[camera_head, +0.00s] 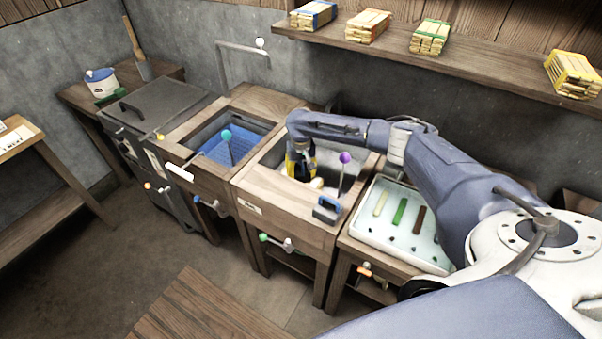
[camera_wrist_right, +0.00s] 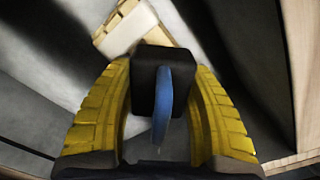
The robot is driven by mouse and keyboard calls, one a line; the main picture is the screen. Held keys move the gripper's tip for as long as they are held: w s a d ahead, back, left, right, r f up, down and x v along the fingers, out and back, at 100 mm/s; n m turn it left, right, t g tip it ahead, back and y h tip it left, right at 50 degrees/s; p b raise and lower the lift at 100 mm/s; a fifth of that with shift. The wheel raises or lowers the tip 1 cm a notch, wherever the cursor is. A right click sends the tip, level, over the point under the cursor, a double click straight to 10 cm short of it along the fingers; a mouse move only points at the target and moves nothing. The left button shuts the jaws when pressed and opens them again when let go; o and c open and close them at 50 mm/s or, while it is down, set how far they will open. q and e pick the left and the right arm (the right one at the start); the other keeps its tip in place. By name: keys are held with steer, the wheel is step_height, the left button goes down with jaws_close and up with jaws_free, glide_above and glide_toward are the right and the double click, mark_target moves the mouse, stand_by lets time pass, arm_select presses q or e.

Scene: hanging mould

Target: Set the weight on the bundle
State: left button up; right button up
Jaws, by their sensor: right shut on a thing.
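A dark weight with a blue handle (camera_wrist_right: 145,92) sits between the yellow fingers of my right gripper (camera_wrist_right: 160,125), which is shut on it. In the head view my right gripper (camera_head: 299,168) is down in the basin of the middle wooden station; the weight in it is hard to make out there. A pale bundle (camera_wrist_right: 128,30) lies just beyond the weight in the right wrist view and partly shows beside the gripper in the head view (camera_head: 317,183). I cannot tell whether weight and bundle touch. My left gripper is not in view.
Another dark block with a blue handle (camera_head: 327,210) stands on the station's front rim (camera_head: 270,197). A purple-knobbed rod (camera_head: 345,158) rises beside the basin. A tray (camera_head: 375,235) with coloured strips is at right. A blue-bottomed basin (camera_head: 218,150) is at left.

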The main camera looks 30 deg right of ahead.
steer(key=o, duration=1.5)
steer(key=shift+f, duration=0.1)
step_height(320, 180, up, 12)
steer(key=shift+r, duration=0.15)
